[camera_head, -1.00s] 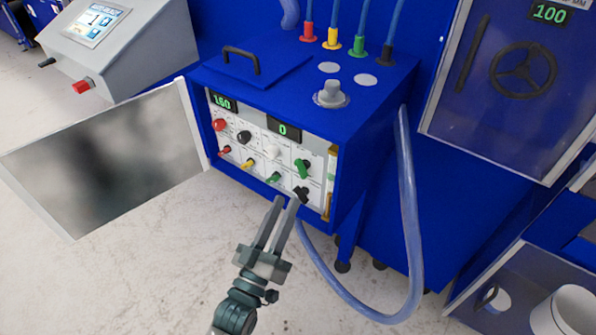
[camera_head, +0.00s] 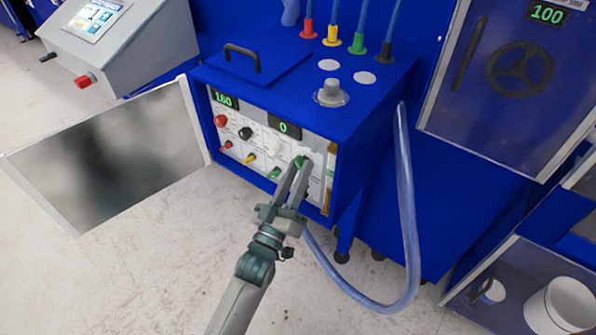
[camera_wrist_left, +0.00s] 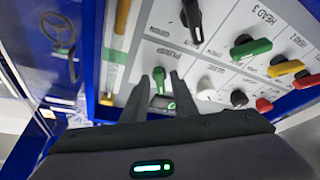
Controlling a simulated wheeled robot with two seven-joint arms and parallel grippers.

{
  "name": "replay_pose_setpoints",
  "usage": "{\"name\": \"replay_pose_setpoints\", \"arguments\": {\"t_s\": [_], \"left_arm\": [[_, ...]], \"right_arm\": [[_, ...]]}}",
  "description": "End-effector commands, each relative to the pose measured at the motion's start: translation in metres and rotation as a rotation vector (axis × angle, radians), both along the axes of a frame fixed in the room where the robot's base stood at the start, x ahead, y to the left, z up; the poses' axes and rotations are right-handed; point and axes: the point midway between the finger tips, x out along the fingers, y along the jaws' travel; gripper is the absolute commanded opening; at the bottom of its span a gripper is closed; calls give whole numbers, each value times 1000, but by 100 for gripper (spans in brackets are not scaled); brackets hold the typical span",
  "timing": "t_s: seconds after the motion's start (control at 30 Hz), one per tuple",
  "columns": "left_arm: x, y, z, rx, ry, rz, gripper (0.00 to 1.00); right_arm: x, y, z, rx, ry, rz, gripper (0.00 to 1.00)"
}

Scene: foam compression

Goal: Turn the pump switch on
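The control panel (camera_head: 258,143) is the white front of a blue box, with two rows of coloured knobs. The green switch at the right end of the upper row (camera_head: 298,161) is partly hidden by my left gripper (camera_head: 302,164). In the left wrist view this green switch (camera_wrist_left: 162,103) lies between the two fingers of my left gripper (camera_wrist_left: 160,90), which are a little apart. I cannot tell whether the fingers touch it. The label nearby seems to read PUMP. My right gripper is not in view.
An opened door panel (camera_head: 110,160) stands left of the box. A clear hose (camera_head: 405,200) loops down on the right. A white knob (camera_wrist_left: 205,88) sits beside the green switch, and a black knob (camera_wrist_left: 191,18) is in the other row. The floor in front is clear.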

Motion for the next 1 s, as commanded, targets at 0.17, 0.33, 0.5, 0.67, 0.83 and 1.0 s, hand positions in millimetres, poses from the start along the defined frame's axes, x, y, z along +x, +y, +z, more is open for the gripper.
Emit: {"name": "replay_pose_setpoints", "arguments": {"t_s": [0.17,0.33,0.5,0.67,0.83,1.0], "left_arm": [[0,0,0,0,0,0,0],[0,0,0,3,-2,0,0],[0,1,-1,24,-16,0,0],[1,1,-1,69,-50,0,0],[1,2,-2,152,-110,0,0],[2,3,-2,263,-191,-1,0]], "right_arm": [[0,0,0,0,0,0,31],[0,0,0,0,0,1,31],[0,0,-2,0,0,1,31],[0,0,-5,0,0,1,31],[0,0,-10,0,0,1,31],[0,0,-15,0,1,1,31]]}}
